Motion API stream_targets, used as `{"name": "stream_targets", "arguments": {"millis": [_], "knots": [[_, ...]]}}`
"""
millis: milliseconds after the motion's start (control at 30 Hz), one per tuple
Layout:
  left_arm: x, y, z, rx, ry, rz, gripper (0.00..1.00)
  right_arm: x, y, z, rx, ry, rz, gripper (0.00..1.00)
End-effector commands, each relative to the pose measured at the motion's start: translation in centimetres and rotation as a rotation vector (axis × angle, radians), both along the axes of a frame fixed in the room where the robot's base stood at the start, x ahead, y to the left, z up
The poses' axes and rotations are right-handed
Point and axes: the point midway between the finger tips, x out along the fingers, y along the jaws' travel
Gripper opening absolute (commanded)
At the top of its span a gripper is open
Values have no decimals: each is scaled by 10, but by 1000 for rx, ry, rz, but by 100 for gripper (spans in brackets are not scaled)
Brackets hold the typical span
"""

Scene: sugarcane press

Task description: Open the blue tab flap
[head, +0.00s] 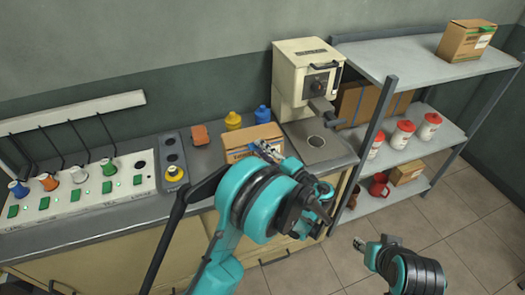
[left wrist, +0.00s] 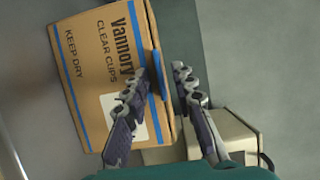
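A cardboard carton (head: 250,138) marked "Clear Cups" stands on the counter; it fills the upper left of the left wrist view (left wrist: 100,55). It has blue stripes, and a blue tab flap (left wrist: 157,75) shows at its right edge. My left gripper (head: 268,150) is at the carton. In the left wrist view its fingers (left wrist: 158,82) are apart, with the blue tab in the gap close to the left finger. I cannot tell whether they touch. My left arm hides part of the carton in the head view. My right gripper (head: 372,244) is low at the right, over the floor, away from the carton.
A cream press machine (head: 307,75) stands right of the carton. Yellow (head: 233,121) and blue (head: 262,114) bottles stand behind it. Metal shelves (head: 405,62) with boxes and red-lidded jars are at right.

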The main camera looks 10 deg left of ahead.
Motion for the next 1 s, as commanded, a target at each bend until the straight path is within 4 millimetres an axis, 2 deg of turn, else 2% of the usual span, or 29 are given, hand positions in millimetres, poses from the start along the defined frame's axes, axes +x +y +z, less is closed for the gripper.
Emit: {"name": "stream_targets", "arguments": {"millis": [67, 167, 200, 467, 633, 767, 1000], "knots": [[0, 0, 0, 0, 0, 0, 26, 0, 0, 0, 0, 0, 0, 40], [0, 0, 0, 0, 0, 0, 2, 0, 0, 0, 0, 0, 0, 40], [0, 0, 0, 0, 0, 0, 0, 0, 0, 0, 0, 0, 0, 40], [0, 0, 1, -2, 2, 0, 0, 0, 0, 1, 0, 0, 0, 40], [0, 0, 7, -19, 27, 0, 0, 0, 0, 9, 0, 0, 0, 40], [0, 0, 17, -51, 74, 0, 0, 0, 0, 24, 0, 0, 0, 40], [4, 3, 44, -154, 225, 0, 0, 0, 0, 64, 0, 0, 0, 40]]}}
